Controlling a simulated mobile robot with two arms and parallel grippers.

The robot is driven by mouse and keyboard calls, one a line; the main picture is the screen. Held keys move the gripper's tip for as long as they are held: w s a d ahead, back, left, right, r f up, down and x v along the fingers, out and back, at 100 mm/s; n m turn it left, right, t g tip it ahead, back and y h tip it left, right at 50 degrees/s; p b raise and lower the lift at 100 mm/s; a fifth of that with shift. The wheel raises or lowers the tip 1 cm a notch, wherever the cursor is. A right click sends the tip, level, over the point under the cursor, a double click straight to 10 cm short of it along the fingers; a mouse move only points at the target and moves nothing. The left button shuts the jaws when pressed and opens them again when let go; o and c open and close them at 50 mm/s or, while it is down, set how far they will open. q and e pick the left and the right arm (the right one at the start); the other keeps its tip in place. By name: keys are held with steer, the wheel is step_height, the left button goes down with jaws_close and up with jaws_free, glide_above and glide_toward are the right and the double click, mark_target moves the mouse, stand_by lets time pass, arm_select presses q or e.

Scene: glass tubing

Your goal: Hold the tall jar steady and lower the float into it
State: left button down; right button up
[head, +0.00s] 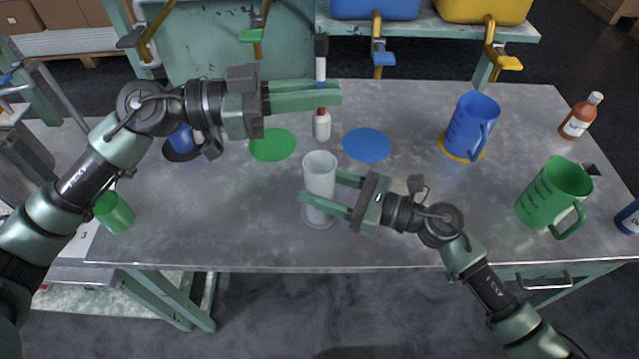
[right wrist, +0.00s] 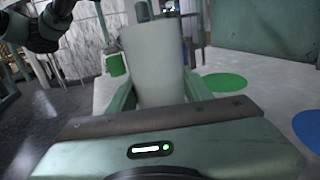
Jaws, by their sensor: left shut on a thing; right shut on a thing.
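The tall jar (head: 319,172) is translucent white and stands upright near the front middle of the table. My right gripper (head: 326,190) is shut around its body, one finger on each side. The jar also fills the middle of the right wrist view (right wrist: 155,65). The float (head: 322,127) hangs upright, with a white bulb, a slim stem with red and blue bands, and a black top. My left gripper (head: 318,96) is shut on its stem. In the head view the bulb shows just beyond the jar's mouth, apart from it; its exact height is unclear.
A green disc (head: 272,144) and a blue disc (head: 367,144) lie flat behind the jar. A blue jug (head: 470,125), a green jug (head: 553,192) and a brown bottle (head: 579,117) stand to the right. A green cup (head: 113,212) is at the left. The front table edge is close.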

mark_target(319, 140)
arm_select(q)
steer(key=shift+f, duration=4.5)
steer(key=c, duration=1.4)
jaws_free()
steer(key=shift+c, duration=0.2)
steer(key=s+a, duration=0.1)
steer(key=a, duration=1.1)
steer(key=shift+s, duration=0.3)
arm_select(e)
steer(key=o, duration=1.5)
